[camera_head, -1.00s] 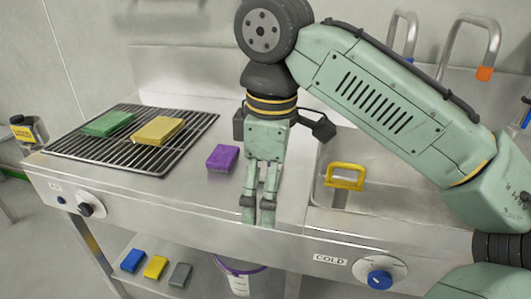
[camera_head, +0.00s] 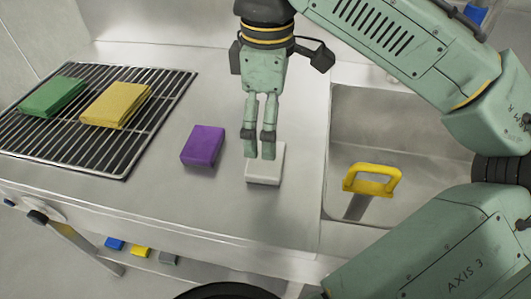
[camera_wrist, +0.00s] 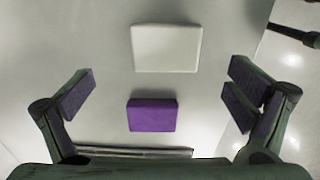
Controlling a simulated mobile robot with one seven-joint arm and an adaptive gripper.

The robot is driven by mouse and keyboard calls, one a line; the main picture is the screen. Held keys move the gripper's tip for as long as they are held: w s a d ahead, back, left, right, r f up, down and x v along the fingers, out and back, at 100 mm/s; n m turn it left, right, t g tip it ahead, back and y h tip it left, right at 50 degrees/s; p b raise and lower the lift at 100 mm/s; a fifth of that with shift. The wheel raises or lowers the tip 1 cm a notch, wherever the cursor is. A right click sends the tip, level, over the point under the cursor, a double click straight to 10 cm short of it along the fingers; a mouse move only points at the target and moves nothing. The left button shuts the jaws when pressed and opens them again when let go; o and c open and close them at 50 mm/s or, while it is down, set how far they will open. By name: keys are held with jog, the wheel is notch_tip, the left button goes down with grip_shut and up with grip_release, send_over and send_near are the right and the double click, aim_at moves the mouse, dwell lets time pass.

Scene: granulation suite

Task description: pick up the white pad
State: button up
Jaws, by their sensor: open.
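The white pad (camera_head: 264,174) lies flat on the steel counter, right of the purple pad (camera_head: 203,146). My gripper (camera_head: 260,156) points down, its fingers overlapping the far part of the white pad in the head view. In the wrist view my gripper (camera_wrist: 160,92) is open and empty. The white pad (camera_wrist: 167,48) there lies beyond the fingertips, at the top middle. The purple pad (camera_wrist: 152,115) shows between the fingers. The height of the fingertips above the counter is hard to tell.
A wire rack (camera_head: 65,148) at left holds a green pad (camera_head: 53,95) and a yellow pad (camera_head: 116,104). At right is a sink (camera_head: 405,120) with a yellow-handled tool (camera_head: 373,180). Small blue, yellow and grey blocks lie on a shelf below. The counter in front of the white pad is clear.

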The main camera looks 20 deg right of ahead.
aim_at(266, 162)
jog(key=f, duration=0.5)
jog(key=f+p, duration=0.1)
jog(key=f, duration=0.1)
jog(key=shift+s+a+f, duration=0.15)
jog(key=shift+s+f, duration=0.15)
jog(key=shift+s, duration=0.05)
jog(key=shift+c, duration=0.2)
jog(key=c, duration=1.2)
